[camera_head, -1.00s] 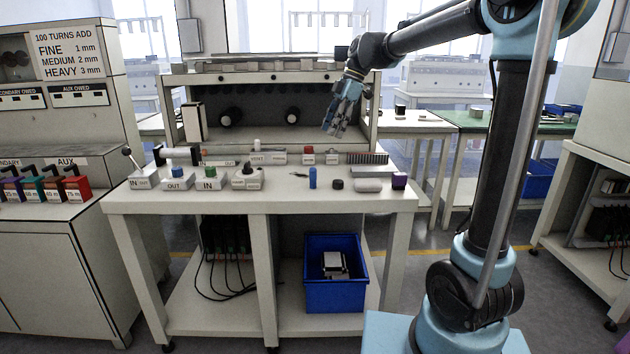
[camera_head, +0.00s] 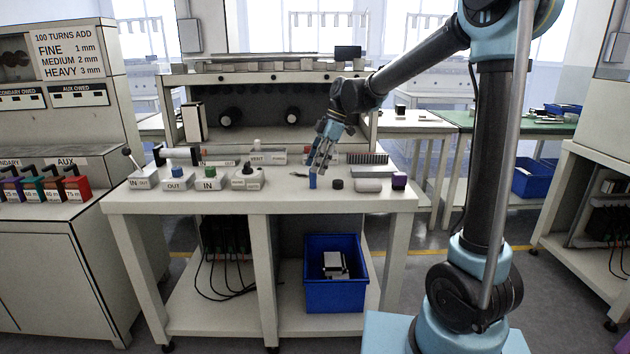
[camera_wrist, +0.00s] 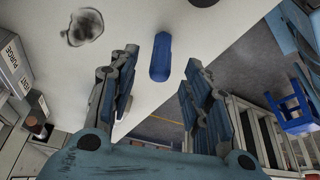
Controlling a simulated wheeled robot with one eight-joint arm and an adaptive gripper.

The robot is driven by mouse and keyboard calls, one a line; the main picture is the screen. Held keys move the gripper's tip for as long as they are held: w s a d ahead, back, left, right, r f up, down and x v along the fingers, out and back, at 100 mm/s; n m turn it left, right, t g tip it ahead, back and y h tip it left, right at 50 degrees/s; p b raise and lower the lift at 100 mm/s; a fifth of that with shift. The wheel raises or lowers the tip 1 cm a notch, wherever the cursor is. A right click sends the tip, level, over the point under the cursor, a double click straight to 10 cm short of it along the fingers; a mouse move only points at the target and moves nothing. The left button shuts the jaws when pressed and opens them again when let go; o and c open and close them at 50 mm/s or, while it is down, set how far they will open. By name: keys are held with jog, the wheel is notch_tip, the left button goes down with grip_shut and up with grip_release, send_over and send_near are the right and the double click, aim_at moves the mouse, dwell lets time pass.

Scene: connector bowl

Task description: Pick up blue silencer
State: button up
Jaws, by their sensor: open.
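The blue silencer (camera_head: 312,181) is a small blue cylinder standing upright near the front of the white table (camera_head: 265,204). In the wrist view the blue silencer (camera_wrist: 161,57) shows ahead of the fingers, roughly midway between them. My gripper (camera_head: 318,166) is just above and slightly right of the silencer in the head view. In the wrist view my gripper (camera_wrist: 158,75) has its two fingers spread apart, with nothing held. I cannot tell whether a fingertip touches the silencer; its top is partly hidden by the gripper in the head view.
White valve boxes (camera_head: 210,183) line the left. A blue bin (camera_head: 335,299) sits on the lower shelf.

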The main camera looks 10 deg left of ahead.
aim_at(313, 178)
jog(key=shift+x, duration=1.5)
jog(key=shift+a, duration=0.1)
jog(key=c, duration=1)
jog(key=shift+o, duration=0.2)
jog(key=shift+r, duration=0.15)
